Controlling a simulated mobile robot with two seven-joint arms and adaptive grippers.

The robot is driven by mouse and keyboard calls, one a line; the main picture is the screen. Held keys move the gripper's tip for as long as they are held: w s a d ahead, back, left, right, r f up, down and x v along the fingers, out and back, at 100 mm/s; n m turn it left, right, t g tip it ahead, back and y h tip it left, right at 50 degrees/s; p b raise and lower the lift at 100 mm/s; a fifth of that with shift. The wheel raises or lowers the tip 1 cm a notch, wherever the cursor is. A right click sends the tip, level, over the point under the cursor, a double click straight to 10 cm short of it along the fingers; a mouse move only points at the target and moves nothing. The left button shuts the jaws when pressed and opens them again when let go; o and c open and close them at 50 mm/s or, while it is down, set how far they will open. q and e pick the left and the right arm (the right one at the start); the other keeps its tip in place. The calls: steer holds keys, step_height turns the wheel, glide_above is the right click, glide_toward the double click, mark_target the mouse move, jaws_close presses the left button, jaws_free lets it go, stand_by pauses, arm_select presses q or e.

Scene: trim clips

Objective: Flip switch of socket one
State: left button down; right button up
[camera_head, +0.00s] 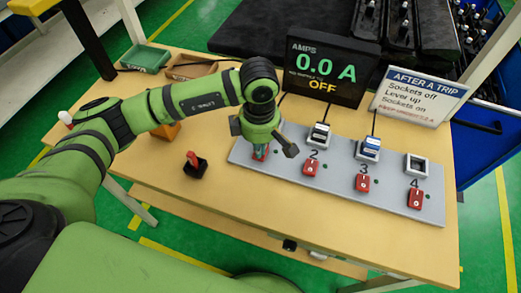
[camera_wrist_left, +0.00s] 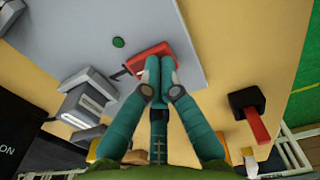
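The red switch (camera_wrist_left: 148,54) of socket one sits on the grey panel (camera_head: 290,160), at its left end in the head view. My left gripper (camera_wrist_left: 158,66) is over it, its teal fingers together and their tips at the switch; whether they press on it cannot be told. In the head view the left gripper (camera_head: 261,150) and its wrist hide most of this switch and its socket. In the wrist view a grey plug block (camera_wrist_left: 85,103) is beside the switch. My right gripper is not in view.
Red switches two (camera_head: 311,168), three (camera_head: 363,183) and four (camera_head: 415,199) line the panel. A red-handled lever (camera_head: 193,162) stands left of the panel. The display (camera_head: 326,70) reads 0.0 A and OFF. A sign (camera_head: 419,95) stands at the right. The table front is clear.

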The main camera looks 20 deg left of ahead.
arm_select(q)
steer(key=shift+w+r+p, duration=0.1)
steer(key=shift+r+p, duration=0.45)
steer(key=shift+r, duration=0.35)
steer(key=shift+r+p, duration=1.05)
steer(key=shift+r, duration=1.45)
